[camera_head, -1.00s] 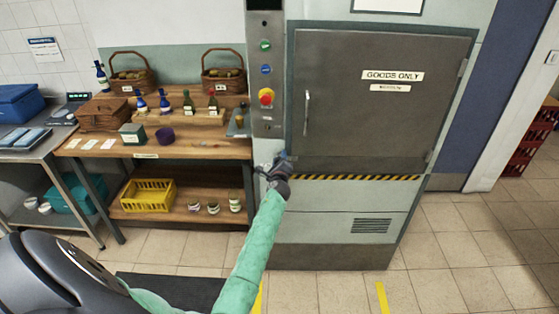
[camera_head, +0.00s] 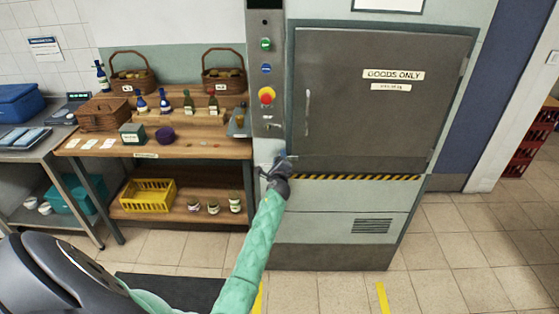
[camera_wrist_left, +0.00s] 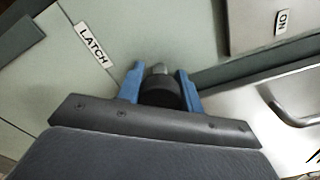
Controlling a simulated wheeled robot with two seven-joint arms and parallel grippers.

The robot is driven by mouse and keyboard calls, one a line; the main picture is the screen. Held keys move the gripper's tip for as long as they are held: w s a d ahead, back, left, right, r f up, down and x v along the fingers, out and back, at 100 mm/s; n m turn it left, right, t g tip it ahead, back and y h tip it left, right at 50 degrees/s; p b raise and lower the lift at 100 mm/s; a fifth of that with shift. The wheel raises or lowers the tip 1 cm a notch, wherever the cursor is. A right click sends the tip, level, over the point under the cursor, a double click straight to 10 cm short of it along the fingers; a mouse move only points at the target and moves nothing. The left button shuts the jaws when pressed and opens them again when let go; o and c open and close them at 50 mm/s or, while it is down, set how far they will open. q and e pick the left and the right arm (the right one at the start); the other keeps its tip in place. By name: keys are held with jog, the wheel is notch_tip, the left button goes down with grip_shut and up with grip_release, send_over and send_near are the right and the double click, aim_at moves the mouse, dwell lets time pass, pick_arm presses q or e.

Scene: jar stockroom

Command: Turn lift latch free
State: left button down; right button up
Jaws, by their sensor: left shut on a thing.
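The lift is a grey cabinet with a closed door (camera_head: 375,100) marked GOODS ONLY. A LATCH label (camera_wrist_left: 92,44) is on the panel beside the knob. In the head view my gripper hides the knob. My right gripper is not in view.
A control panel with green, blue and red buttons (camera_head: 266,96) is left of the door. The door handle (camera_head: 307,113) is above my gripper. A wooden shelf unit (camera_head: 185,149) with bottles and baskets stands close on the left.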

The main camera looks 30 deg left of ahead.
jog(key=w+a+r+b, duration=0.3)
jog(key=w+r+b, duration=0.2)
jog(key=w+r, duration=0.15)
pick_arm(q)
jog(key=n+b, duration=0.3)
jog(key=n, duration=0.5)
jog(key=n+b, duration=0.2)
jog(key=n, duration=0.7)
jog(key=shift+d+f+b, duration=0.15)
jog(key=shift+b, duration=0.25)
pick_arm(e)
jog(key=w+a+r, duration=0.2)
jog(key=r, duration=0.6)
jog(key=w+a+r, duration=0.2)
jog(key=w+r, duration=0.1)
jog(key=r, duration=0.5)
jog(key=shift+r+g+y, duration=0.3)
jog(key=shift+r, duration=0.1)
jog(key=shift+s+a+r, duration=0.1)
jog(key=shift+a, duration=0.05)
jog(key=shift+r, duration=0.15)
pick_arm(q)
jog(key=c, duration=0.9)
grip_release()
jog(key=shift+w, duration=0.1)
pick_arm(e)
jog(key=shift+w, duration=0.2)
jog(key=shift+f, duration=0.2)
